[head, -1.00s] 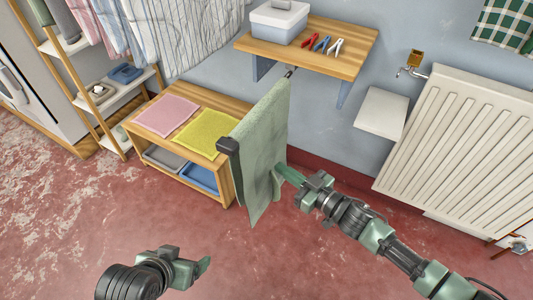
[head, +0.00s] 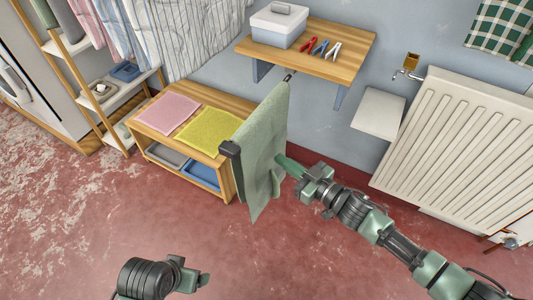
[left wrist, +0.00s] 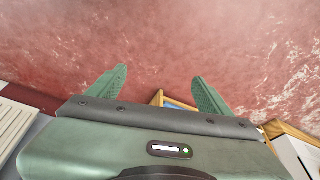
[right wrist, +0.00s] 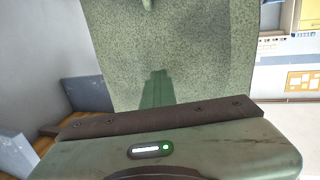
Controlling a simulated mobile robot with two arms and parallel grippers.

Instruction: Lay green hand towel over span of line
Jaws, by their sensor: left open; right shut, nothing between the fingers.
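The green hand towel (head: 262,140) hangs over a span of line that runs from below the wall shelf to a dark end block (head: 229,148). The towel hides the line along most of that span. Its lower edge hangs free, with a smaller flap at the right. My right gripper (head: 284,163) is shut and empty, its fingertips close to the towel's right face; I cannot tell if they touch. In the right wrist view, the towel (right wrist: 195,50) fills the area behind the shut fingers. My left gripper (left wrist: 160,85) is open and empty over the floor, low in the head view.
A low wooden bench (head: 228,170) with pink and yellow cloths stands behind the towel. Above is a wall shelf (head: 350,50) with a box and pliers. A white radiator (head: 460,140) is at the right. The red floor at the front left is clear.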

